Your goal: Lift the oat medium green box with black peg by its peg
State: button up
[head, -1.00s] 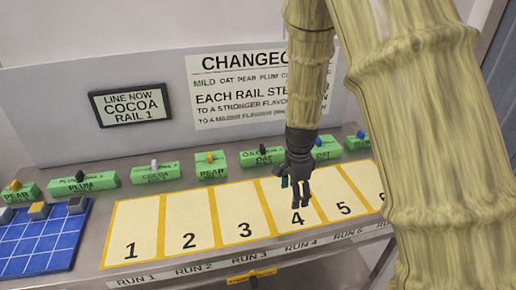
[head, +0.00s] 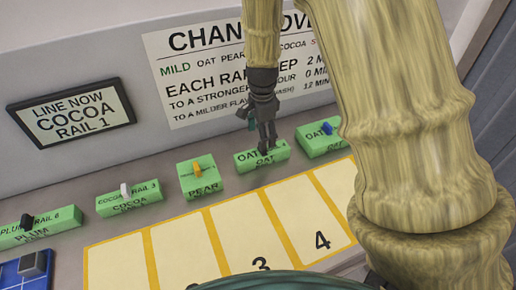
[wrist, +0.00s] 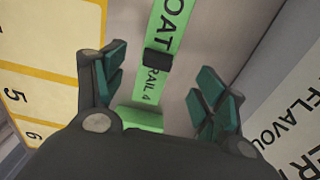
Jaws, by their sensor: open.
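The green oat box with a black peg (head: 279,154) stands on the counter behind the numbered cards, between the pear box and another oat box. My gripper (head: 266,142) is right over it in the head view and hides most of its peg. In the wrist view the box, lettered OAT and RAIL 4 (wrist: 173,18), runs between my open fingers (wrist: 160,88). Its black peg (wrist: 158,58) shows ahead of the gap between them, with nothing gripped. I cannot tell the height left between fingertips and peg.
A pear box with an orange peg (head: 199,182) stands left, an oat box with a blue peg (head: 322,140) right. Cocoa (head: 130,199) and plum (head: 40,228) boxes are farther left. Numbered cards (head: 232,235) lie in front. The wall sign (head: 200,85) is behind.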

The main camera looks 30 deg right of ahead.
aim_at(262, 154)
notch_tip(262, 154, down, 4)
jog(key=shift+a+f+p, duration=0.1)
jog(key=shift+f+p, duration=0.15)
jog(key=shift+p, duration=0.25)
jog(key=shift+s+f+p, duration=0.15)
jog(key=shift+f+p, duration=0.3)
jog(key=shift+f, duration=0.15)
jog(key=shift+d+f+p, duration=0.25)
jog(key=shift+f+p, duration=0.4)
jog(key=shift+f, duration=1.55)
jog(key=c, duration=1.2)
